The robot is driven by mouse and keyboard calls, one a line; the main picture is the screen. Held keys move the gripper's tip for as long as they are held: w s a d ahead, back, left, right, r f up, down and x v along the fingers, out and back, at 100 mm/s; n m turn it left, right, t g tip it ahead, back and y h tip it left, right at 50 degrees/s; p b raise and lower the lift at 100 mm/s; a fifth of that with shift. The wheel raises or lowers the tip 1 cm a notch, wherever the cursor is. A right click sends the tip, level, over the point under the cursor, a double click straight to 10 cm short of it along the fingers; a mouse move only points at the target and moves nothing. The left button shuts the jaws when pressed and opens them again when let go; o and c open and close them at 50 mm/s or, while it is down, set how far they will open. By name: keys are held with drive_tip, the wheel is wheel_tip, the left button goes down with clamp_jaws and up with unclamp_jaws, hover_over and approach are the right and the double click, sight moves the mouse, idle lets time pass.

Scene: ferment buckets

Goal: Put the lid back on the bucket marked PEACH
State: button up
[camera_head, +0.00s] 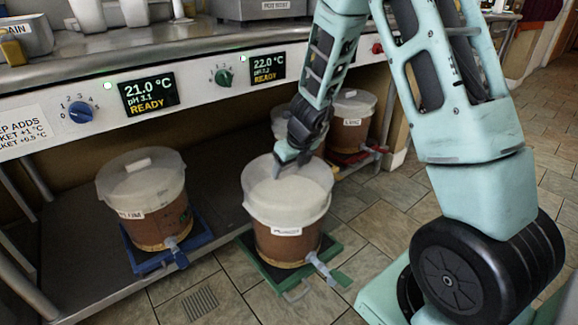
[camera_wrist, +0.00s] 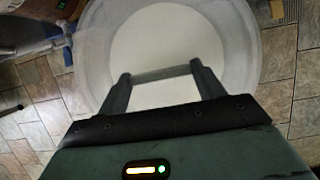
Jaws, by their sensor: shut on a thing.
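The middle bucket (camera_head: 285,240) stands on a green base, with a small tap at its lower right. Its front label is too small to read, so I cannot tell whether it says PEACH. A pale round lid (camera_head: 290,192) is at its top; it fills much of the wrist view (camera_wrist: 162,40). I cannot tell whether the lid is fully seated or just above the rim. My gripper (camera_head: 283,168) is over the lid, pointing down. In the wrist view its two fingers (camera_wrist: 160,76) are shut on the lid's bar handle (camera_wrist: 162,75).
A lidded bucket (camera_head: 145,205) on a blue base (camera_head: 145,262) stands to the left. More buckets (camera_head: 352,122) stand behind to the right, one on a red base. A counter with dials and displays (camera_head: 150,93) overhangs the back. Tiled floor (camera_head: 375,225) lies open to the right.

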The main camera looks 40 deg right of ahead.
drive_tip(key=o, duration=1.3)
drive_tip(key=shift+r, duration=0.1)
wheel_tip(320, 180, up, 7)
drive_tip(key=p, duration=0.7)
clamp_jaws()
idle(0.9)
